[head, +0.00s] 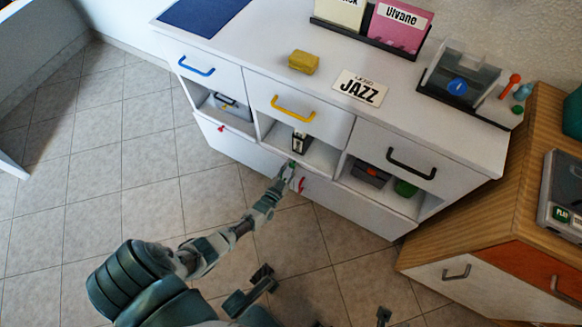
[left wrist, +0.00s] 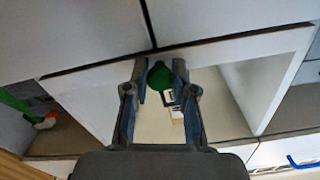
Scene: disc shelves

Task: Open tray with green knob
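The green knob (left wrist: 158,77) sits between the two fingers of my left gripper (left wrist: 160,78) in the left wrist view. The fingers are drawn in and the knob fills the gap, so the gripper looks shut on it. In the head view my left gripper (head: 288,178) is at the front of the white cabinet (head: 250,152), below the yellow-handled drawer (head: 300,105). The tray front there looks closed and is partly hidden by the gripper.
Open compartments hold a grey box (head: 232,106), a black-and-white item (head: 299,142) and a dark box (head: 370,174). A red knob (head: 221,128) is at the left. A wooden-topped cabinet (head: 500,225) stands at the right. Tiled floor (head: 130,175) is free at the left.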

